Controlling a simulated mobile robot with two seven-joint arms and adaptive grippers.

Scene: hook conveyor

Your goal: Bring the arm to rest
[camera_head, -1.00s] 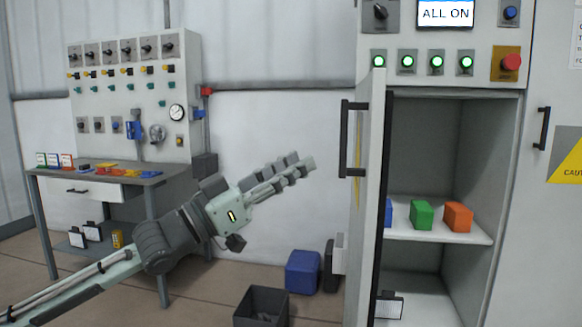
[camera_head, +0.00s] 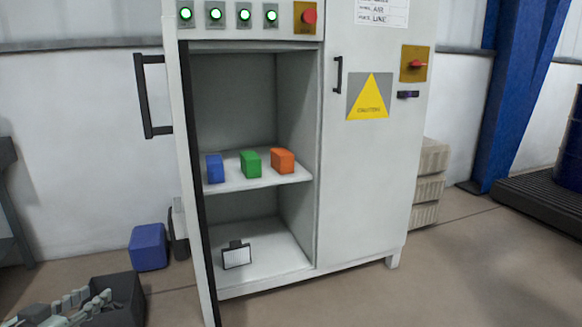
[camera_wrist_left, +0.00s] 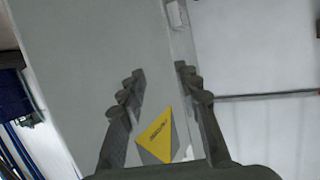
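My left gripper (camera_head: 96,294) is low in the bottom left corner of the head view, in front of a dark open bin. In the left wrist view its two fingers (camera_wrist_left: 160,72) stand apart with nothing held between them. Behind them is a pale panel with a yellow warning sign (camera_wrist_left: 155,136). My right gripper is in neither view.
The grey cabinet (camera_head: 365,190) has its left door open, with a black handle (camera_head: 152,95). Blue (camera_head: 215,168), green (camera_head: 251,163) and orange (camera_head: 283,160) blocks stand on its shelf. A blue bin (camera_head: 148,247) and dark bin (camera_head: 125,298) are on the floor.

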